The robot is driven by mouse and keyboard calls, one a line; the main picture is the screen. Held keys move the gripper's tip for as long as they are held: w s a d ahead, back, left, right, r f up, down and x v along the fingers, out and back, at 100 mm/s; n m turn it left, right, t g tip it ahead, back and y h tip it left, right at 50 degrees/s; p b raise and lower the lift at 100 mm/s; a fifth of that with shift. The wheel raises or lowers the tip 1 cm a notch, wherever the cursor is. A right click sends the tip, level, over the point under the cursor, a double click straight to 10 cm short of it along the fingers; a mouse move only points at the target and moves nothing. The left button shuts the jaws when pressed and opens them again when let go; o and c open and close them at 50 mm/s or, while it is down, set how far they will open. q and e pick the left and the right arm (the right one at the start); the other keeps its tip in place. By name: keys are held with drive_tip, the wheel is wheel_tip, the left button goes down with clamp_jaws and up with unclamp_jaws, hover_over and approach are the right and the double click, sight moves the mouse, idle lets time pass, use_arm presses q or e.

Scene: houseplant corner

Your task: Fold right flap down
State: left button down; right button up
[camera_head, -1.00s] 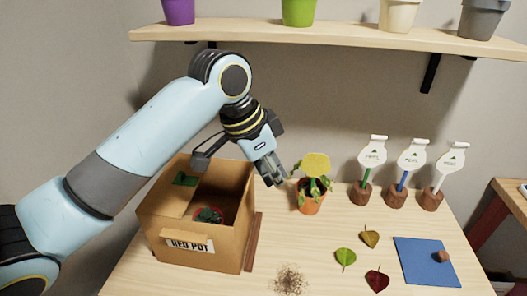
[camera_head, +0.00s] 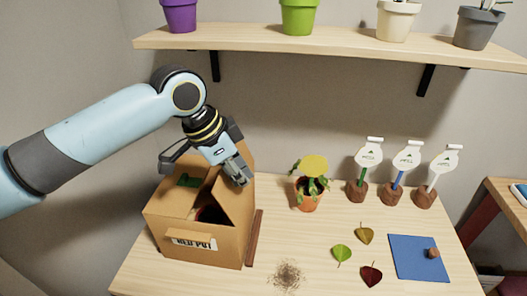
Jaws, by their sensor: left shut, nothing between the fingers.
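A brown cardboard box (camera_head: 185,225) labelled "RED POT" stands at the left of the table. The right flap (camera_head: 233,208) is tilted up and inward over the right part of the opening. My left gripper (camera_head: 243,180) is shut and empty at the upper edge of the right flap; whether it touches cannot be told. The dark gap between the flaps mostly hides the inside, with a little red showing. My right gripper is not in view.
A potted plant (camera_head: 309,188) stands right of the box. Several white labels on brown bases stand further right. Three leaves, a soil patch (camera_head: 287,276) and a blue mat (camera_head: 419,258) lie in front. A brown strip (camera_head: 254,238) lies beside the box.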

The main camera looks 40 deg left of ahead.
use_arm(q)
drive_tip(key=a+p, duration=0.1)
drive_tip(key=s+a+p, duration=0.1)
drive_tip(key=a, duration=0.1)
drive_tip(key=s+a+p, duration=0.1)
drive_tip(key=shift+s+a, duration=0.15)
drive_tip(key=shift+s, duration=0.1)
idle(0.7)
drive_tip(key=shift+r, duration=0.1)
